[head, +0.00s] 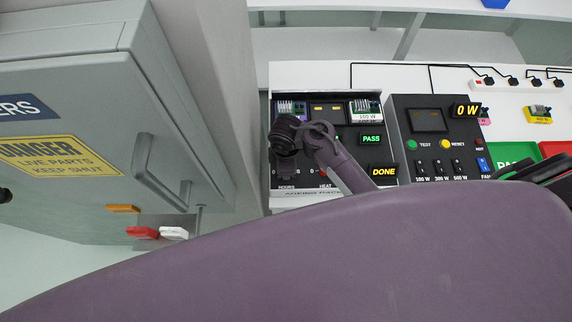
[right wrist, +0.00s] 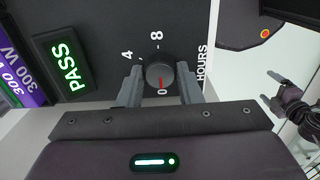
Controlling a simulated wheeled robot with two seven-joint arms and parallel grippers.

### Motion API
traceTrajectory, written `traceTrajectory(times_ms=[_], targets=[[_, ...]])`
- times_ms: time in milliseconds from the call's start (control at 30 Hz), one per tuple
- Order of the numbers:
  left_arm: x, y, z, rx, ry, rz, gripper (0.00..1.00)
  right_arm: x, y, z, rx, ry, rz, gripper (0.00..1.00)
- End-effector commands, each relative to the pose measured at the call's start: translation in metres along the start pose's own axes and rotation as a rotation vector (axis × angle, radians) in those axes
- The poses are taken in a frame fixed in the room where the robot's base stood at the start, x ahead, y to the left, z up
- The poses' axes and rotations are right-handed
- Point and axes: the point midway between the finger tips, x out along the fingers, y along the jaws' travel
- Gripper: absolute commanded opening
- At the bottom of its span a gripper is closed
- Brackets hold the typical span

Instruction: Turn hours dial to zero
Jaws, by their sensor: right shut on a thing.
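The hours dial (right wrist: 160,74) is a dark round knob with a red pointer line, seen in the right wrist view. Its red line points at the 0 mark; the 4 and 8 marks are on the far side. My right gripper (right wrist: 160,84) has one finger on each side of the knob and is shut on it. In the head view my right arm reaches over the hours label (head: 286,187) and hides the dial. What seems to be my left gripper (right wrist: 276,89) shows at the right of the wrist view, fingers apart, empty and away from the panel.
A lit PASS sign (head: 371,139) and a DONE sign (head: 383,171) are on the panel. A tester box (head: 428,119) reading 0 W stands to its right. A grey cabinet (head: 100,190) with a handle stands close on the left. My arm covers the bottom of the head view.

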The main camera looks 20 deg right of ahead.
Motion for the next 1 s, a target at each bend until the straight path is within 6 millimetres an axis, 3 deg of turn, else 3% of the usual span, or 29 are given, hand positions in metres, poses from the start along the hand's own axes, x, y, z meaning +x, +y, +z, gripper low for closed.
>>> traceTrajectory(times_ms=[467,500,633,1000], targets=[[-0.0001,0.0001,0.0004,0.0,-0.001,0.0,0.89,-0.001,0.0011,-0.0001,-0.014,0.001,0.002,0.09],[-0.0001,0.0001,0.0004,0.0,-0.001,0.0,0.89,-0.001,0.0011,-0.0001,-0.014,0.001,0.002,0.35],[-0.0001,0.0001,0.0005,0.0,-0.001,0.0,0.89,-0.0008,0.0008,-0.0001,-0.013,0.0,0.002,0.52],[0.0013,0.0001,0.0006,-0.001,-0.001,0.0,0.89,-0.0049,0.0002,-0.0012,-0.012,0.003,0.001,0.54]])
